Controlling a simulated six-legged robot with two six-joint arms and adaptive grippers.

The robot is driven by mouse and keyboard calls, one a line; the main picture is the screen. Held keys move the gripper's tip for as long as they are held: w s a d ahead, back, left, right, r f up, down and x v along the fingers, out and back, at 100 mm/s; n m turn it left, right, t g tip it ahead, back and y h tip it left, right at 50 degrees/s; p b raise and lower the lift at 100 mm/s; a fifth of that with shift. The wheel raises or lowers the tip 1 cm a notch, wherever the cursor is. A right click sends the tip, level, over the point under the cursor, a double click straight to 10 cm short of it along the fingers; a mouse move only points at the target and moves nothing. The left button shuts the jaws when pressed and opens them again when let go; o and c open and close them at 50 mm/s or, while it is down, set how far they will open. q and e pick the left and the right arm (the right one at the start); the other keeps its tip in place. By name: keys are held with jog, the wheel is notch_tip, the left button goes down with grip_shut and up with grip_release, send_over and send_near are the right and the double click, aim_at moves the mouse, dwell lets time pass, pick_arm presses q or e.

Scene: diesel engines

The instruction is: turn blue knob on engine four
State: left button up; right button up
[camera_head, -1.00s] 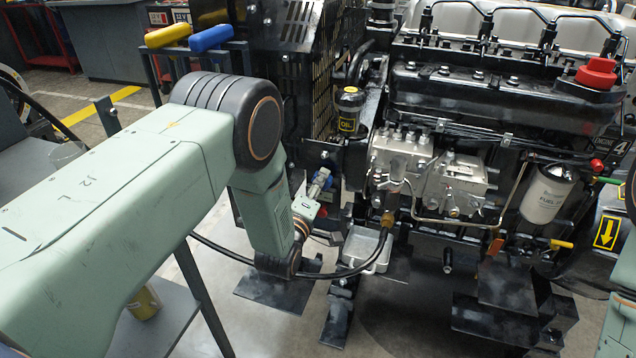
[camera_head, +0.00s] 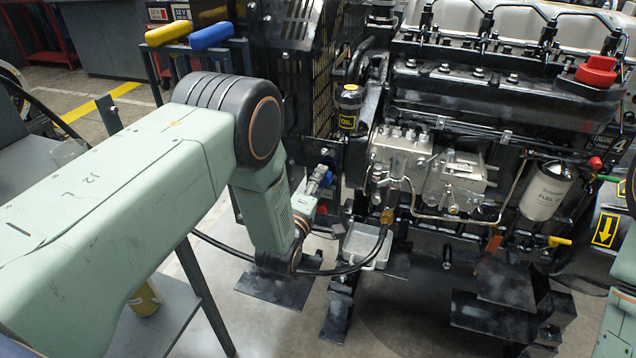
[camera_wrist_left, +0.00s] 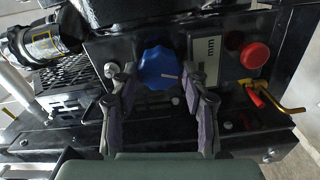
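The blue knob (camera_wrist_left: 158,68) sits on a dark panel in the left wrist view, with a light pointer line on its face. My left gripper (camera_wrist_left: 157,84) is open, with one finger at each side of the knob. A gap shows between each finger and the knob, so I see no grip on it. In the head view the blue knob (camera_head: 326,179) is small and partly hidden at the left end of the engine (camera_head: 460,90). A "4" label shows at the engine's right. My right gripper is out of view.
On the same panel are a red button (camera_wrist_left: 254,55), a pale "mm" plate (camera_wrist_left: 205,60) and a yellow-and-red handle (camera_wrist_left: 268,98). A black hose (camera_head: 345,269) loops below my left wrist.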

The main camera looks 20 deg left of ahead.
pick_arm(q)
jog(key=o, duration=0.4)
jog(key=s, duration=1.2)
jog(key=shift+a, duration=0.2)
